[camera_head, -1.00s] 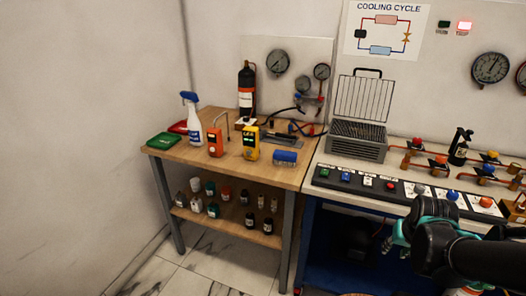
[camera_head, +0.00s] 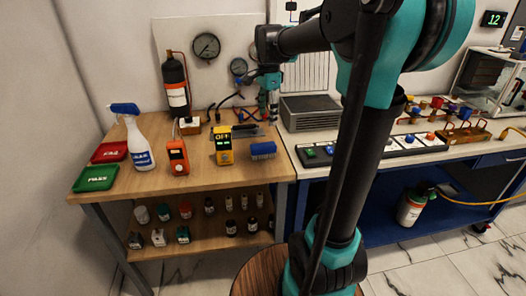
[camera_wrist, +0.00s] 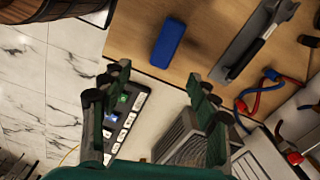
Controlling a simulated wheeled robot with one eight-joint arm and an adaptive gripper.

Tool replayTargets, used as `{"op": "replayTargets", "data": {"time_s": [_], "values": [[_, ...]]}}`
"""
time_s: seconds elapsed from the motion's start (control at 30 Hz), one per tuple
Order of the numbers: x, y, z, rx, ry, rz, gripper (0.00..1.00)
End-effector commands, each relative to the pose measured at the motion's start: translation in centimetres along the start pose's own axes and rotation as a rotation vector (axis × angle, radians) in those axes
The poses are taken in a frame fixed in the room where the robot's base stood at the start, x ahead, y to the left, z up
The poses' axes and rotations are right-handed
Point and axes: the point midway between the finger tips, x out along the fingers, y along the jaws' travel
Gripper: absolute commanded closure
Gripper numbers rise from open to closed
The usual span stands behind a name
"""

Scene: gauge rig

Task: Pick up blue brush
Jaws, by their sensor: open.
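The blue brush (camera_head: 263,149) lies on the wooden table (camera_head: 215,182) near its right front corner, with its blue side up. In the wrist view the brush (camera_wrist: 168,42) lies beyond the fingertips, in the upper middle. My gripper (camera_head: 268,112) points down behind the brush, over the right back part of the table. Its two fingers also show in the wrist view (camera_wrist: 158,80), spread wide with nothing between them. The brush is apart from both fingers. Its underside is hidden.
A yellow meter (camera_head: 222,147) stands just left of the brush, and an orange meter (camera_head: 178,157) further left. A spray bottle (camera_head: 136,143) and green tray (camera_head: 95,178) are at the left. A dark grey tool (camera_wrist: 252,42) and hoses lie behind. A control bench adjoins on the right.

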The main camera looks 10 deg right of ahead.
Motion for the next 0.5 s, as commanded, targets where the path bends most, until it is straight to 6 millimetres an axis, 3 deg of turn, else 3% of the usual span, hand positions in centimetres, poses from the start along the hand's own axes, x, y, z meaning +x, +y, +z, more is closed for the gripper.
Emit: {"op": "replayTargets", "data": {"time_s": [0.1,0.23,0.5], "values": [[-1.9,-1.4,0.1,0.114,-0.003,0.029,0.4],[-2.1,-2.0,0.1,0.172,-0.003,0.041,0.4],[2.5,-1.8,0.1,0.179,-0.003,0.042,0.4]]}}
